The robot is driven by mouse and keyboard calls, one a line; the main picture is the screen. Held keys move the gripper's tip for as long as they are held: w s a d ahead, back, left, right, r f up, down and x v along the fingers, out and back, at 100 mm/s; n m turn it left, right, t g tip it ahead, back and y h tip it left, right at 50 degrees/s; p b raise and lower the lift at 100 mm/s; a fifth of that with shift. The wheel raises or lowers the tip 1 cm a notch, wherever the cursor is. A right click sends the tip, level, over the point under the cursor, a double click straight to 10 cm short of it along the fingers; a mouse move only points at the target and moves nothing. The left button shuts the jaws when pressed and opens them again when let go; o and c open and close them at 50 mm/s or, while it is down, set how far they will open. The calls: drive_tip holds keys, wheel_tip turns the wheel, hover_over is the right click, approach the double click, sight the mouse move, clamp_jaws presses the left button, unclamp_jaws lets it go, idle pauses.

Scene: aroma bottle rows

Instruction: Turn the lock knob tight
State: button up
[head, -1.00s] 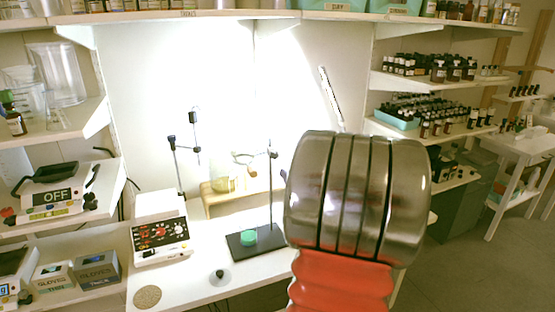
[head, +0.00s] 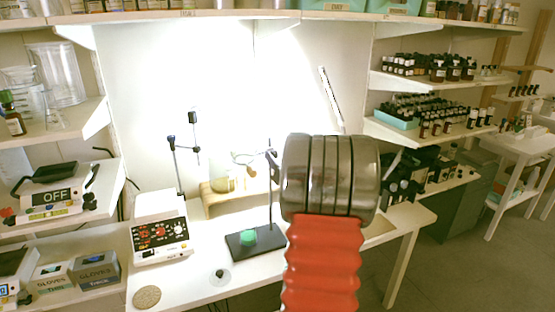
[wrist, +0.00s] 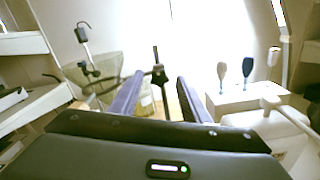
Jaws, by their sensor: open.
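In the head view a retort stand rises from a black base plate (head: 255,242) on the white bench. A dark clamp (head: 271,153) sits near the top of its rod. In the wrist view this clamp (wrist: 158,75) shows on the upright rod between the two fingers. I cannot make out the lock knob clearly from the rest of the clamp. My gripper (wrist: 160,78) is open, its two bluish fingers apart on either side of the rod, with nothing visibly held. I cannot tell the distance from the fingertips to the clamp. My arm hides the gripper in the head view.
A second stand (head: 175,165) with a dark arm is to the left. A green object (head: 248,237) lies on the base plate. A flask (head: 222,182) is on a wooden riser (head: 214,205) behind. A white control box (head: 160,235) stands at the bench's left.

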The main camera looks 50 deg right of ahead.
drive_tip(key=shift+w+d, duration=0.3)
drive_tip(key=shift+w, duration=0.25)
drive_tip(key=shift+c, duration=0.5)
drive_tip(key=c, duration=1)
